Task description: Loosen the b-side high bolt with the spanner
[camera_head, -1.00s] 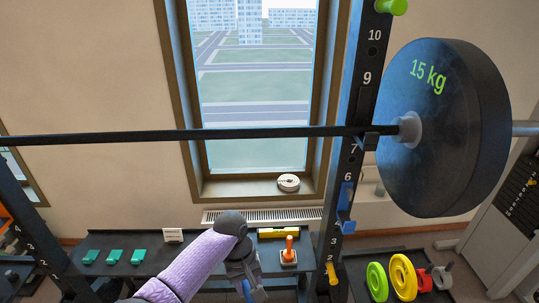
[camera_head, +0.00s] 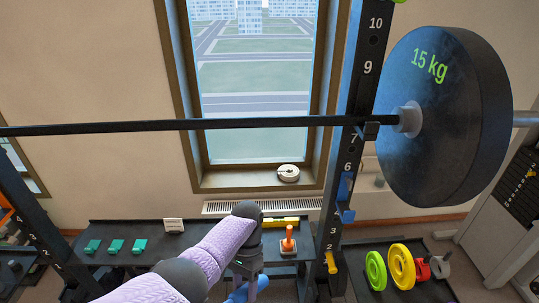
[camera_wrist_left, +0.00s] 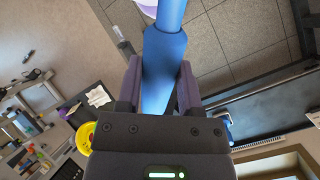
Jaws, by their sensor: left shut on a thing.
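My left gripper (camera_head: 244,272) is low in the middle of the head view, in front of the dark shelf, partly hidden by my forearm. It is shut on a long blue handle (camera_head: 246,291), which I take to be the spanner's. In the left wrist view the blue handle (camera_wrist_left: 165,62) lies between the two fingers and runs up out of the frame. The spanner's working end cannot be made out. The numbered rack upright (camera_head: 352,120) stands right of my gripper, apart from it. I cannot tell which part is the b-side high bolt.
A black bar (camera_head: 200,125) with a 15 kg plate (camera_head: 445,125) crosses above my arm. The low shelf (camera_head: 155,258) holds teal pieces (camera_head: 115,246) and an orange-handled item (camera_head: 288,240). Green and yellow discs (camera_head: 401,268) stand at lower right. A blue bracket (camera_head: 345,188) is on the upright.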

